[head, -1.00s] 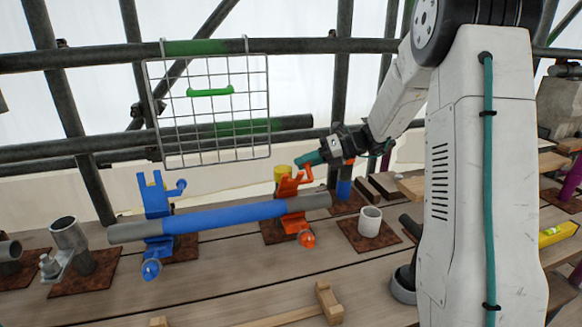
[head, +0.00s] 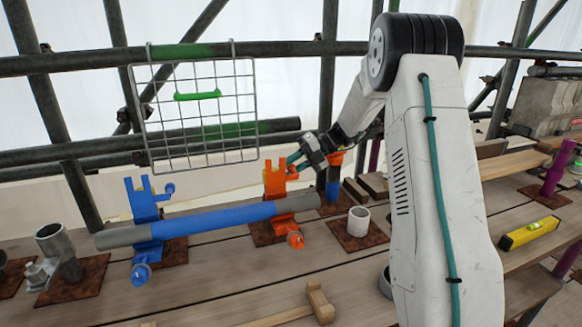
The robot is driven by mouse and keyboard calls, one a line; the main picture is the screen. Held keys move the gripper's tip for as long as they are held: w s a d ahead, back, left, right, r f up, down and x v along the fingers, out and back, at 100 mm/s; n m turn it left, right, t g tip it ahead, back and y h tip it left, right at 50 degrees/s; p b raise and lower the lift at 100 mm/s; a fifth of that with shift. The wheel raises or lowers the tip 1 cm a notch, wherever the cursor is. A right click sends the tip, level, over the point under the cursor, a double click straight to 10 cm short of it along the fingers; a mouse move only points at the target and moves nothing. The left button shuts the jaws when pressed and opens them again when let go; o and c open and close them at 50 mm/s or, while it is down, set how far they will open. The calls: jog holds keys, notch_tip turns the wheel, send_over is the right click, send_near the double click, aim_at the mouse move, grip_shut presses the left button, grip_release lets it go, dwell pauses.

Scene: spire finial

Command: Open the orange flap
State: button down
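The orange clamp (head: 275,182) stands on a rusty plate and cradles the right part of a blue and grey pipe (head: 225,217). Its orange flap stands upright, with a forked top and a small side handle (head: 292,172) at its upper right. A round orange knob (head: 295,240) hangs at its lower front. My gripper (head: 296,161) is right at the side handle, coming from the upper right. Its two teal fingertips look apart, and I see nothing held between them. Whether a fingertip touches the handle is too small to tell.
A matching blue clamp (head: 146,210) holds the pipe's left part. A wire grid panel (head: 200,108) with a green handle hangs from the scaffold behind. A white cup (head: 360,221), wood blocks, a mallet (head: 319,302) and a yellow level (head: 529,232) lie around.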

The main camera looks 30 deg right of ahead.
dwell(0.4)
jog(key=c, duration=1.2)
grip_release()
jog(key=shift+d, duration=0.15)
jog(key=v, duration=0.7)
jog(key=shift+d+r, duration=0.2)
jog(key=shift+d, duration=0.05)
